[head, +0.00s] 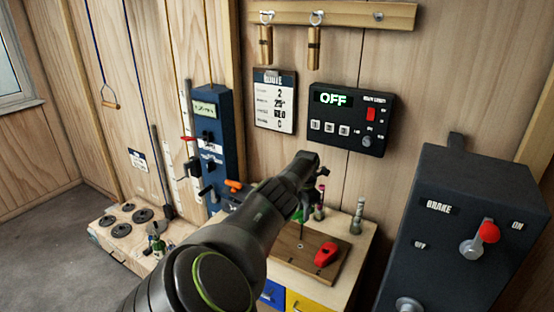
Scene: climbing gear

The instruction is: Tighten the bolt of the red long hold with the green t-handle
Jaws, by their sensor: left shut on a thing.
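My left gripper (309,186) is over the small wooden bench at centre, its fingers largely hidden behind my own wrist. It is shut on the green t-handle (298,214), of which only a bit of green shows below the wrist. A thin dark shaft points down from it towards the brown board (285,256). A red hold (327,254) with a dark spot on top lies on the right part of this board. The shaft's tip is left of the red hold; I cannot tell whether it touches anything. My right gripper is not in view.
Small bottle-like items (357,216) stand at the bench's back. A dark brake box (455,240) with a red-knobbed lever stands close on the right. A control panel (350,119) reading OFF hangs behind. A blue device (212,145) and low wooden box (118,228) are left.

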